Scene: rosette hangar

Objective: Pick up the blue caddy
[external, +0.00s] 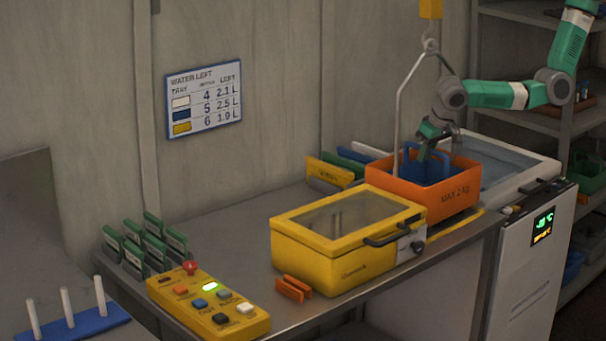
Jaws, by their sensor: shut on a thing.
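The blue caddy (441,166) is inside the orange bin (421,199) marked "MAX 2 kg", on the bench beside the yellow lidded box. Its upper part shows above the bin's front wall, and its lower part is hidden by that wall. My gripper (427,149) comes down from the upper right into the bin and is shut on the blue caddy. The exact contact of the fingers is too small to see. I cannot tell whether the caddy touches the bin floor.
A hanging metal bail (398,105) under a yellow hook block (431,8) rises around the bin, near my arm. The yellow box (341,238) stands front left. A white chest (515,165) is right. A yellow button panel (208,305) and green tags are left.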

